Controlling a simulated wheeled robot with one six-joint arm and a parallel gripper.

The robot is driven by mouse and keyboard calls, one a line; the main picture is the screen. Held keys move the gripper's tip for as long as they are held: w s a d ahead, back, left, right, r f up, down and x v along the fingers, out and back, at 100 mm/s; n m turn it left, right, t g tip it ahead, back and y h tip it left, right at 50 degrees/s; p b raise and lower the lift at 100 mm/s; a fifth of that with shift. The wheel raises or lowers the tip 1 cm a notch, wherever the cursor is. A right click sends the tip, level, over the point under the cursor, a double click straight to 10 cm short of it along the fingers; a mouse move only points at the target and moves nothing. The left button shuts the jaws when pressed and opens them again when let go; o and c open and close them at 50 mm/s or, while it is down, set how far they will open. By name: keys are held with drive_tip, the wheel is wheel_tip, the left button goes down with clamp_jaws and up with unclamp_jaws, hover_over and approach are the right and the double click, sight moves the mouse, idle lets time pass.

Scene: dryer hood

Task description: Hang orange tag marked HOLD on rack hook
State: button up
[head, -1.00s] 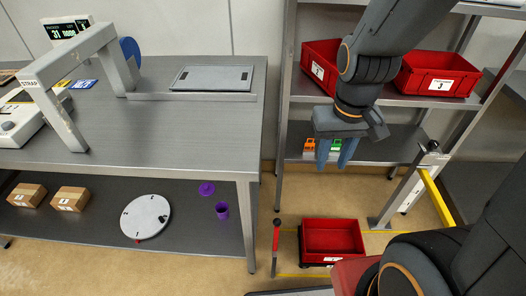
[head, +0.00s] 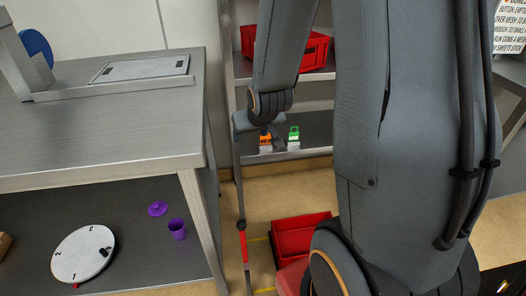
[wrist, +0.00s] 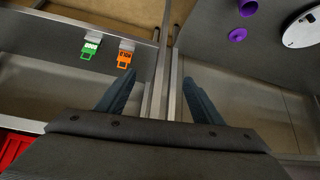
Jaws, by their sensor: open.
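The orange tag (head: 265,141) sits in a pale holder on the rack's lower shelf, near its front edge. It also shows in the wrist view (wrist: 125,56), its dark lettering too small to read surely. A green tag (head: 293,134) sits beside it on the right; in the wrist view it is on the left (wrist: 91,46). My gripper (wrist: 158,77) is open and empty. Its blue fingers are spread in front of a rack post, with the orange tag beyond the left fingertip, apart from it. In the head view my wrist hides the fingers. I cannot make out the rack hook.
The rack post (wrist: 158,95) runs between my fingers in the wrist view. A steel table (head: 110,130) stands left of the rack, with a purple cup (head: 177,229) and white disc (head: 84,254) on its lower shelf. Red bins sit on the upper shelf (head: 285,48) and near the floor (head: 298,238).

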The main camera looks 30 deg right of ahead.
sight(266, 139)
drive_tip(key=w+d+f+t+h+b, duration=0.1)
drive_tip(key=w+d+f+t+b, duration=0.2)
drive_tip(key=w+f+b, duration=0.3)
drive_tip(key=w+d+f+m+t+h+b, duration=0.1)
drive_tip(key=w+d+f+t+b, duration=0.2)
drive_tip(key=w+d+f+b, duration=0.2)
drive_tip(key=w+d+f+t+h+b, duration=0.1)
drive_tip(key=w+d+f+t+b, duration=0.2)
drive_tip(key=f+b, duration=0.7)
drive_tip(key=shift+w+d+f+m+b, duration=0.1)
drive_tip(key=shift+w+d+m+b, duration=0.1)
drive_tip(key=shift+w+d+b, duration=0.6)
drive_tip(key=shift+w+d+f+m+b, duration=0.1)
drive_tip(key=shift+w+d+m+b, duration=0.1)
drive_tip(key=shift+w+d+b, duration=0.6)
drive_tip(key=shift+w+d+f+t+h+b, duration=0.4)
drive_tip(key=shift+w+t+h+b, duration=0.1)
drive_tip(key=shift+b, duration=0.45)
drive_tip(key=shift+r+b+x, duration=0.2)
drive_tip(key=shift+b+x, duration=1.45)
drive_tip(key=shift+x, duration=2.2)
drive_tip(key=shift+c, duration=0.2)
drive_tip(key=c, duration=1.1)
